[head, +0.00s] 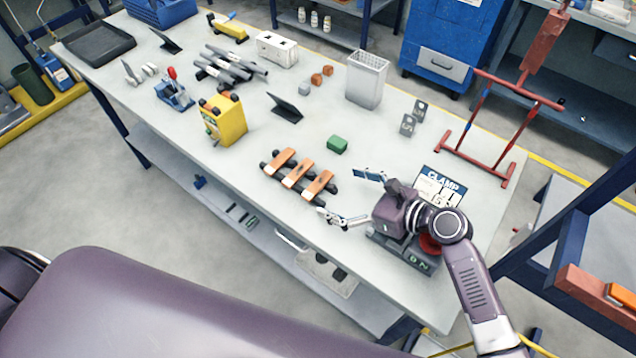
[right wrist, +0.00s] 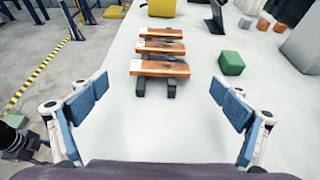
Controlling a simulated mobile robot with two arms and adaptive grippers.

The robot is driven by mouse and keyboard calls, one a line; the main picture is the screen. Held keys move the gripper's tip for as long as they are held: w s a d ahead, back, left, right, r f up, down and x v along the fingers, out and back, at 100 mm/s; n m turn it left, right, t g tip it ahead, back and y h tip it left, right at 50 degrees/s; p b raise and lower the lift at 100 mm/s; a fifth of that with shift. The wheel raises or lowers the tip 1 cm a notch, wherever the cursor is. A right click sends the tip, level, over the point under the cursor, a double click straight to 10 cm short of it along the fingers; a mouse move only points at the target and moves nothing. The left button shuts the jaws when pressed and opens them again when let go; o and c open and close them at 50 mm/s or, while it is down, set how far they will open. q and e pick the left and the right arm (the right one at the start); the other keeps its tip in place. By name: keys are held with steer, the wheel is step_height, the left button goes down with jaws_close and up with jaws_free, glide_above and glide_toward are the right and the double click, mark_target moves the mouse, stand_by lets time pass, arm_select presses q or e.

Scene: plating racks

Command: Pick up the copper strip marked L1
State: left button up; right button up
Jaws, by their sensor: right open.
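Three copper strips lie side by side across a dark rack (head: 265,167) on the table; the head view shows a left strip (head: 281,160), a middle strip (head: 298,172) and a right strip (head: 319,184). In the right wrist view the nearest strip (right wrist: 160,68), the middle strip (right wrist: 160,47) and the far strip (right wrist: 162,32) lie ahead. Each has a pale patch at one end; I cannot read which is L1. My right gripper (head: 352,196) is open and empty, to the right of the rack. Its blue-padded fingers (right wrist: 158,97) are wide apart, short of the nearest strip. My left gripper is not in view.
A green block (head: 337,145) sits behind the strips, and a yellow box (head: 224,120) stands to their left. A CLAMP sign (head: 440,186) and a dark base (head: 418,262) are beside my right arm. A red frame (head: 487,150) stands at right. The table's front edge is near.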

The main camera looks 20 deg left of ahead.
mark_target(319, 184)
steer(key=x, duration=0.4)
steer(key=shift+r, duration=0.1)
steer(key=shift+w+a, duration=0.1)
steer(key=shift+a, duration=0.1)
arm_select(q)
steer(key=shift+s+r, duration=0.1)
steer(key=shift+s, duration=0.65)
arm_select(e)
steer(key=c, duration=1.5)
